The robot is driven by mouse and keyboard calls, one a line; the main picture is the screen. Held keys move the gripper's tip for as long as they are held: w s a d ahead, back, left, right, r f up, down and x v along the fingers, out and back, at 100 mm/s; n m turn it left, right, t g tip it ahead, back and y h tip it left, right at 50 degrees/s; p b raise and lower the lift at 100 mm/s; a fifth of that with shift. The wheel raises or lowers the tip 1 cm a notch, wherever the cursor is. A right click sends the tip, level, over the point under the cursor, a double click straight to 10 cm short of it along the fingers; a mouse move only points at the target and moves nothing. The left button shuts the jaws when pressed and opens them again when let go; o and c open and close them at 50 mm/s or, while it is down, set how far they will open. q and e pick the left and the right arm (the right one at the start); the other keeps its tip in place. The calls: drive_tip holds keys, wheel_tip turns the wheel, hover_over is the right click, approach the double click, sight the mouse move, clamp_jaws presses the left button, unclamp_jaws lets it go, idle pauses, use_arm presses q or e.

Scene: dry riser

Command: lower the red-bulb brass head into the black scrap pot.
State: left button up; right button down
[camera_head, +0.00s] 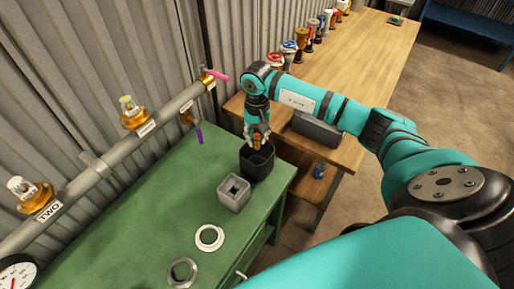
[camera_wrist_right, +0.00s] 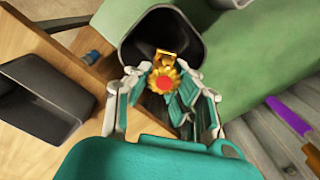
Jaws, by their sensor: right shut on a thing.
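The brass head (camera_wrist_right: 162,78) with its red bulb shows between my right gripper's fingers in the right wrist view. My right gripper (camera_wrist_right: 163,88) is shut on it, and the gripper (camera_head: 257,140) also shows in the head view, pointing down over the black scrap pot (camera_head: 257,162). The pot's open mouth (camera_wrist_right: 135,50) lies just beyond the brass head in the wrist view. The head's lower end overlaps the dark opening; I cannot tell how deep it sits. The pot stands upright on the green bench. My left gripper is not in view.
A grey square holder (camera_head: 234,194) and two rings (camera_head: 209,238) (camera_head: 182,272) lie on the green bench (camera_head: 145,235). A pipe with brass fittings (camera_head: 134,114) runs along the wall at left. A dark bin (camera_head: 318,132) and several coloured heads (camera_head: 302,38) stand on the wooden tables.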

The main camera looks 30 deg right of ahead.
sight(257, 152)
drive_tip(key=shift+f+b, duration=2.65)
drive_tip(key=shift+f, duration=0.3)
drive_tip(key=shift+f+b, duration=1.05)
drive_tip(key=shift+f, duration=0.1)
drive_tip(key=c, duration=1.1)
unclamp_jaws()
drive_tip(key=shift+r, duration=0.3)
wheel_tip(257, 152, up, 12)
drive_tip(key=shift+f, duration=0.25)
